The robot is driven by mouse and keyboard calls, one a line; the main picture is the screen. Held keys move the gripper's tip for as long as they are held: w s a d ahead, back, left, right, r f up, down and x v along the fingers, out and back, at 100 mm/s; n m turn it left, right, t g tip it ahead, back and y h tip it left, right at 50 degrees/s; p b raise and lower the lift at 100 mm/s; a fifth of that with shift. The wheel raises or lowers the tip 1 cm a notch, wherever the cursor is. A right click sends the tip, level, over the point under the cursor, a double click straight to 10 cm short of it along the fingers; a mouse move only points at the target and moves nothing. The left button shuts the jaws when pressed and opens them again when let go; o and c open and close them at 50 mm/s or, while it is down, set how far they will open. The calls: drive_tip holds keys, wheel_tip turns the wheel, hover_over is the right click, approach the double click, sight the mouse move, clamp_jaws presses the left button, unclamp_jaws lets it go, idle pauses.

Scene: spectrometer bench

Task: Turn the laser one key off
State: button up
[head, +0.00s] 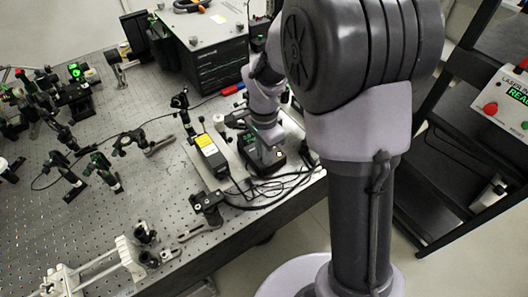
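The key for laser one cannot be made out; it is too small or hidden behind my arm. A black box (266,158) with a small display, which may be a laser controller, sits on the bench with cables at its front. A black module with a yellow label (210,152) stands to its left on a light plate. My gripper (262,134) is down at the black box, close above or against its top. Its fingers are too small and dark to tell whether they are open or shut, or whether they touch anything.
Optics mounts (110,175) crowd the left of the perforated bench (150,100). A large black and grey unit (205,45) stands at the back. Loose black cables (275,188) run near the bench's front edge.

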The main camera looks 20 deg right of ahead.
clamp_jaws()
drive_tip(key=n+p, duration=0.1)
drive_tip(key=n, duration=0.3)
drive_tip(key=shift+r, duration=0.1)
drive_tip(key=n+p, duration=0.2)
drive_tip(key=n, duration=0.2)
drive_tip(key=n+p, duration=0.1)
drive_tip(key=n, duration=0.4)
drive_tip(key=shift+p, duration=0.3)
drive_tip(key=n+p, duration=0.1)
drive_tip(key=n, duration=0.3)
drive_tip(key=shift+n, duration=0.4)
drive_tip(key=shift+p, duration=0.3)
